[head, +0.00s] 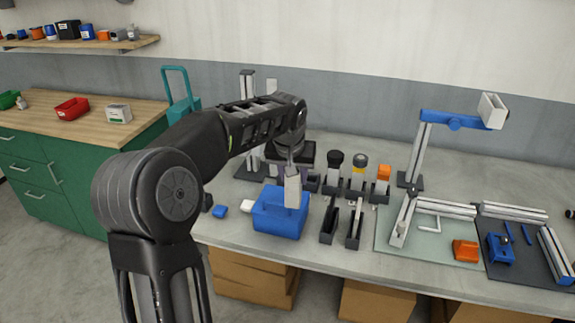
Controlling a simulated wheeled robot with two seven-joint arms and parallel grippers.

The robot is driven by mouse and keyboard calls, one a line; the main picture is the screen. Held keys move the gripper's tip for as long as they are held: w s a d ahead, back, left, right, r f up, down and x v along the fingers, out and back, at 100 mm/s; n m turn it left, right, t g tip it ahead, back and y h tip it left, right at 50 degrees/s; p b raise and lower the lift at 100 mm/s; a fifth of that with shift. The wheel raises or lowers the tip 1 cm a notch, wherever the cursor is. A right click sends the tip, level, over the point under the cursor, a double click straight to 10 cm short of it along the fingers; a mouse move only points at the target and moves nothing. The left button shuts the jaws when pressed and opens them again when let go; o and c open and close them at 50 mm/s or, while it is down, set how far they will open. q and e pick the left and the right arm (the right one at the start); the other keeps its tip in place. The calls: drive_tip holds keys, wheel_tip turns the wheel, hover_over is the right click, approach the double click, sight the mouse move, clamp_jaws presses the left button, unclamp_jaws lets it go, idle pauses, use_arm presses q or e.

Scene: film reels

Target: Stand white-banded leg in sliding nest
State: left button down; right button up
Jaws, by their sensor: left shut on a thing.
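My left gripper (292,163) points down over the bench and is shut on a pale, upright leg-like piece (293,190). This piece is in front of or over the blue box (270,221); whether it touches the box I cannot tell. No white band can be made out on it at this size. Two dark slotted holders (328,224) stand right of the blue box, the second one close beside the first (353,228). Which thing is the sliding nest I cannot tell. My right gripper is not in view.
A dark rack behind holds upright pieces with black (335,160), yellow-and-grey and orange (384,172) tops. A tall stand with a blue arm (455,121) rises at right. A pale green mat (388,238) and a dark mat carry profiles and small parts.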

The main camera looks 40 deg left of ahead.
use_arm(q)
drive_tip(key=s+d+f+m+h+b, duration=0.1)
drive_tip(key=d+f+b, duration=0.3)
drive_tip(key=d+f, duration=0.6)
drive_tip(key=s+d+f+m+h+b, duration=0.1)
drive_tip(key=s+d+f+m+b, duration=0.2)
drive_tip(key=d+f, duration=0.8)
drive_tip(key=shift+s+d+f+m+b, duration=0.35)
drive_tip(key=shift+s+d+b, duration=0.25)
drive_tip(key=shift+b, duration=0.5)
drive_tip(key=shift+s+a, duration=0.1)
